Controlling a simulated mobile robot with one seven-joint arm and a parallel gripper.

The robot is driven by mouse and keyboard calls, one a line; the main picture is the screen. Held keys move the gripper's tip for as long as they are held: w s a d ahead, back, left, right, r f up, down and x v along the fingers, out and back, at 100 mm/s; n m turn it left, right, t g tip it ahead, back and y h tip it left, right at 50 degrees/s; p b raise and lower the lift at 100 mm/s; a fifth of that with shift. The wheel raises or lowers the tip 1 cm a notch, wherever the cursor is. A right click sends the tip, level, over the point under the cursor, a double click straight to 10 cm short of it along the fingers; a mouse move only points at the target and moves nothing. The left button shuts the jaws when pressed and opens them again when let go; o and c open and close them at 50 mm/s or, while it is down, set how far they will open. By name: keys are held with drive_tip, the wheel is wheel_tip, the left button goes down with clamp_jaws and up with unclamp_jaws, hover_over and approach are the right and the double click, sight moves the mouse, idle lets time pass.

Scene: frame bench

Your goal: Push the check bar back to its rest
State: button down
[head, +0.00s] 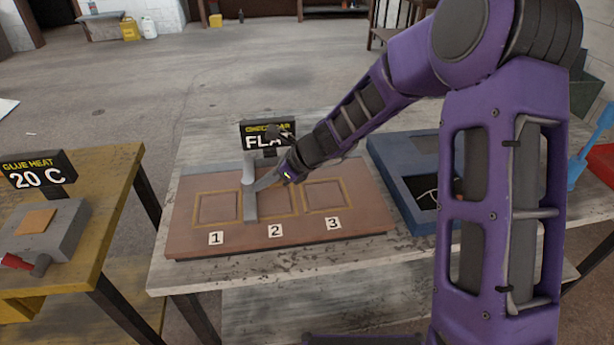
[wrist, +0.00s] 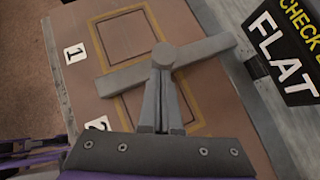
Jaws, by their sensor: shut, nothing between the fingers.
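The check bar (head: 250,205) is a grey flat bar with a round upright knob. It lies front to back across the brown board (head: 180,243), between the panels marked 1 and 2. In the wrist view the bar (wrist: 205,50) runs slantwise, with the knob (wrist: 168,55) near its middle. My gripper (head: 258,185) comes in from the right, low over the board, at the bar's right side. In the wrist view my gripper (wrist: 160,75) is shut and empty, its fingertips right at the knob. I cannot tell whether they touch it.
A black sign (head: 267,138) reading FLAT stands behind the board. A blue tray (head: 395,180) lies to the right. A yellow bench (head: 95,245) with a 20 C sign (head: 38,172) stands at the left, across a gap. The board's front left is clear.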

drive_tip(key=s+a, duration=0.1)
drive_tip(key=a, duration=0.4)
drive_tip(key=s+a+p, duration=0.1)
drive_tip(key=a, duration=0.5)
drive_tip(key=s+a, duration=0.1)
drive_tip(key=a, duration=0.5)
drive_tip(key=shift+s+p, duration=0.2)
drive_tip(key=shift+p, duration=0.1)
drive_tip(key=shift+r, duration=0.1)
drive_tip(key=shift+a, duration=0.15)
